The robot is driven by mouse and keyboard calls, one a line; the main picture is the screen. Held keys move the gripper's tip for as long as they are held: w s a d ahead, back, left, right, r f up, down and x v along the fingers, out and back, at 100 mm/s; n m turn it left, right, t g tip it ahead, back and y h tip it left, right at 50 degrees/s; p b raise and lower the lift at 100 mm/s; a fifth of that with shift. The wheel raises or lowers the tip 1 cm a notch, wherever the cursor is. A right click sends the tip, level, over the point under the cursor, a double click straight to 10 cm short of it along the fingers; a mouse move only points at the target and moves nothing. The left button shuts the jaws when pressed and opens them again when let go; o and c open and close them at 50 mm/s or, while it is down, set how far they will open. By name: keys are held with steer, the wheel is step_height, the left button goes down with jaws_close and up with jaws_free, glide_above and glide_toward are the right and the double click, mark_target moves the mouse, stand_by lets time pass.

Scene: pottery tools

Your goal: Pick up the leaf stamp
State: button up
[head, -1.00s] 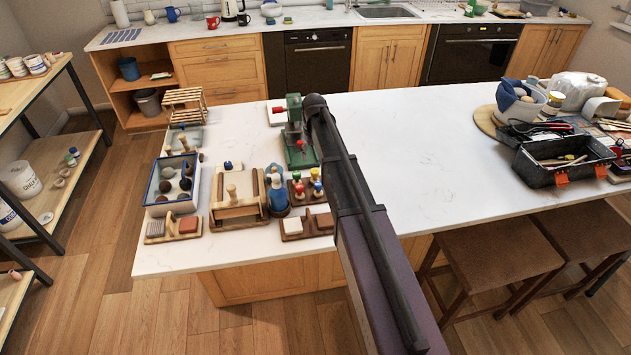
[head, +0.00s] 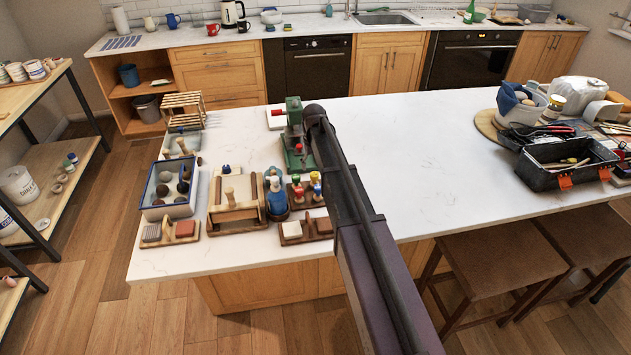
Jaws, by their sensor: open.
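Several small stamp-like tools with coloured knobs (head: 315,180) stand in a wooden holder (head: 306,204) near the left part of the white island top. They are too small to tell which one is the leaf stamp, or if it is among them. My dark arm reaches up over the island from the bottom of the head view, just right of this holder. My gripper is not visible; only the arm's rounded upper joint and link show.
Around the holder stand a blue bottle-shaped object (head: 277,197), a wooden press (head: 237,203), a blue-rimmed tray (head: 168,210), block boards (head: 292,230) and a green stand (head: 294,144). A black toolbox (head: 566,165) is at right. The island's middle is clear.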

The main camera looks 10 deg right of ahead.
mark_target(315, 174)
steer(key=shift+s+f+b, duration=0.2)
steer(key=shift+f+b, duration=2.15)
steer(key=shift+f, duration=0.15)
steer(key=c, duration=1.2)
